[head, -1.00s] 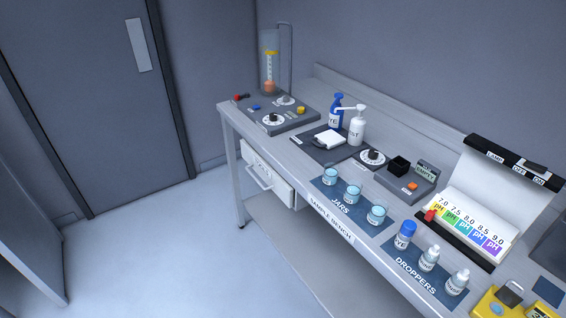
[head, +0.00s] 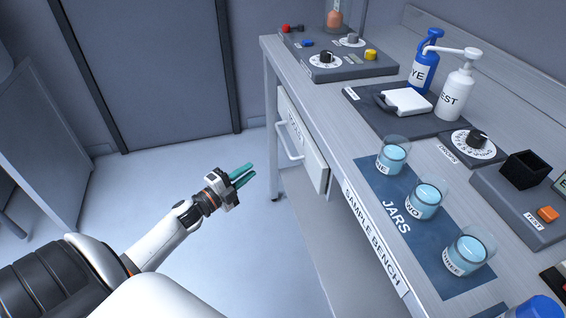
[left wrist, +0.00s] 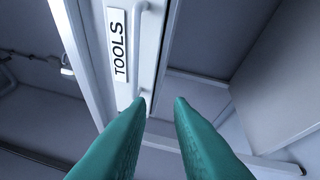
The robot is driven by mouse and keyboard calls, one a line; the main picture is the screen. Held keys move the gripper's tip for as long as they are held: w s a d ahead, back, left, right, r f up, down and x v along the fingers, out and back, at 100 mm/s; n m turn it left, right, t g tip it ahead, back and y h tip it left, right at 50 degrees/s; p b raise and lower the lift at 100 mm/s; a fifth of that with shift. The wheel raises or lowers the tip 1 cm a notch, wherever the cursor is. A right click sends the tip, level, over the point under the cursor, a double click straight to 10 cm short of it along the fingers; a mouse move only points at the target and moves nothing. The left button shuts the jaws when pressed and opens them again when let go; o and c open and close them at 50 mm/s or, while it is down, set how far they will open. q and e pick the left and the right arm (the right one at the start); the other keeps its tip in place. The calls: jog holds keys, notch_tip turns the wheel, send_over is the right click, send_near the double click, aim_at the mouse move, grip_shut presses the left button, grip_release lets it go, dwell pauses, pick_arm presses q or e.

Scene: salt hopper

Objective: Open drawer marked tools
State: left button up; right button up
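The drawer (head: 302,141) is a white front under the left end of the sample bench, with a pale bar handle (head: 288,141). It looks closed or nearly so; I cannot tell exactly. In the left wrist view the label TOOLS (left wrist: 119,46) and the drawer's bar handle (left wrist: 137,50) show at the upper middle. My left gripper (head: 243,175) has teal fingers, parted and empty, to the left of the drawer and apart from the handle. In the left wrist view its fingertips (left wrist: 162,102) lie just below the handle's end in the picture. My right gripper is not in view.
The sample bench (head: 374,243) runs down the right, with jars (head: 427,199), pump bottles (head: 456,90) and a dial panel (head: 335,58) on top. A bench leg (head: 271,130) stands by the drawer. The floor left of the bench is clear.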

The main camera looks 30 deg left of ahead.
aim_at(283, 140)
pick_arm(q)
jog(key=shift+w+d+r+m+h+b, duration=0.2)
jog(key=shift+w+d+r+m+h, duration=0.45)
jog(key=shift+w, duration=1.35)
jog(key=shift+w+d+r+m+h+b, duration=0.1)
jog(key=shift+w+d+r+m+b, duration=0.2)
jog(key=shift+w+d+r, duration=1.2)
jog(key=shift+w+d+r+m+h+b, duration=0.15)
jog(key=shift+w+r+m+h, duration=0.35)
jog(key=shift+w, duration=1.95)
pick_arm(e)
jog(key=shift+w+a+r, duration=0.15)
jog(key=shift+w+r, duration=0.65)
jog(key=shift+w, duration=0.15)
pick_arm(q)
jog(key=shift+r, duration=0.1)
jog(key=shift+c, duration=0.5)
grip_shut()
